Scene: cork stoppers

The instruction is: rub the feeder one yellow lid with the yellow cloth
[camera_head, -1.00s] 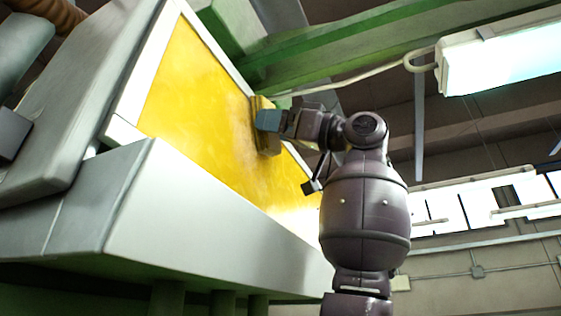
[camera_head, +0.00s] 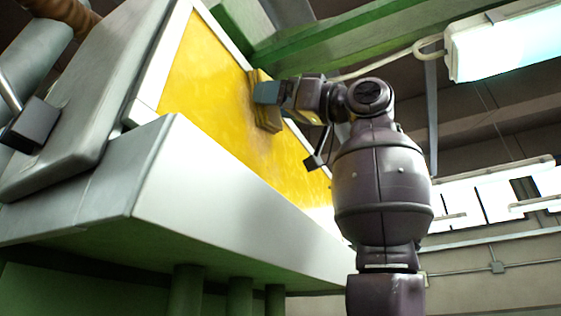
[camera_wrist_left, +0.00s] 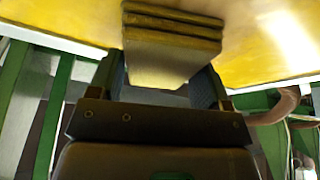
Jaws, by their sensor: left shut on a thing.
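The feeder one yellow lid (camera_head: 208,75) is a large sloping yellow panel in a pale frame in the head view. It also spans the top of the left wrist view (camera_wrist_left: 262,45). My left gripper (camera_head: 267,93) is shut on the yellow cloth (camera_head: 265,119), a thick folded block, near the lid's right edge. In the left wrist view the cloth (camera_wrist_left: 170,55) sticks out between the fingers, and its far end seems to meet the lid. The cloth's contact face is hidden. My right gripper is not in view.
A pale grey housing (camera_head: 225,195) runs below the lid. A grey machine part (camera_head: 85,130) stands left of it. A green beam (camera_head: 345,38) passes behind, with a bright lamp (camera_head: 507,42) at upper right. Open room lies to the right.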

